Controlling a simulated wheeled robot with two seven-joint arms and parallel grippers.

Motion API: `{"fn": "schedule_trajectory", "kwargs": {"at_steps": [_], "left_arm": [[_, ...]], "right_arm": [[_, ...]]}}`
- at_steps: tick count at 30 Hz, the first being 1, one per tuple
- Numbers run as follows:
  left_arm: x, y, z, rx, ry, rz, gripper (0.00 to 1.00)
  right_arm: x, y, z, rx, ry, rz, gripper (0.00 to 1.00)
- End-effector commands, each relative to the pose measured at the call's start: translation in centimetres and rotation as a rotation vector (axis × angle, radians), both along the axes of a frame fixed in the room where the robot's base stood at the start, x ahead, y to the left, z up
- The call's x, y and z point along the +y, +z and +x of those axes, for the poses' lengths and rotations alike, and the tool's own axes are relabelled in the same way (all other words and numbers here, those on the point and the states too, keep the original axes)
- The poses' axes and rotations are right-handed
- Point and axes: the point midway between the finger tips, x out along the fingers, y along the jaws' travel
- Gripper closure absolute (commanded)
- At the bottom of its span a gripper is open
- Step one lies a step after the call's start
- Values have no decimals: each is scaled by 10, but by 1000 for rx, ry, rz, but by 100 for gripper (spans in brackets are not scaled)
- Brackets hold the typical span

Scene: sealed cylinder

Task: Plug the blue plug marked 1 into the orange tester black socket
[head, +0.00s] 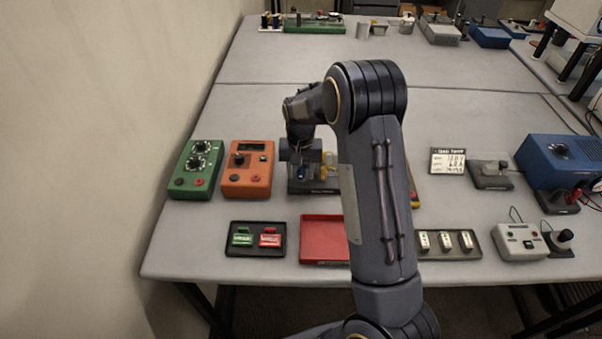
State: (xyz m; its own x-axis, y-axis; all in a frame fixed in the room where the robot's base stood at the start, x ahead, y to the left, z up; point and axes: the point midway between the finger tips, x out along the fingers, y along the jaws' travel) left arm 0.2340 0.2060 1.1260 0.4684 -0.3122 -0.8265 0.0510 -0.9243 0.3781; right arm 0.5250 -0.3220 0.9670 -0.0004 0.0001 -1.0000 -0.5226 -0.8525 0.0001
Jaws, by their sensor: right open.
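The orange tester (246,189) stands left of centre on the table, with a dark display, a knob and a black and a red socket on its lower face. My right gripper (304,168) points down over a dark stand (316,189) just right of the tester. It is open. A small bit of blue shows between its fingers, perhaps the blue plug, but its mark is too small to read and the gripper partly hides it. Something yellow (328,165) stands beside it on the right. My left gripper is not in view.
A green tester (187,192) stands left of the orange one. In front lie a black tray (279,250) with green and red pieces and a red tray (322,226). My right arm hides the table's middle. A blue box (556,163) stands at right.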

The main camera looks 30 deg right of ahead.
Motion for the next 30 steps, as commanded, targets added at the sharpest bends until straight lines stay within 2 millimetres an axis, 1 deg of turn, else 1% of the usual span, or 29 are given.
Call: {"fn": "schedule_trajectory", "kwargs": {"at_steps": [28,30], "left_arm": [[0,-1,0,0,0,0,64],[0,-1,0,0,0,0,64]], "right_arm": [[0,0,0,0,0,0,56],[0,0,0,-1,0,-1,66]]}}
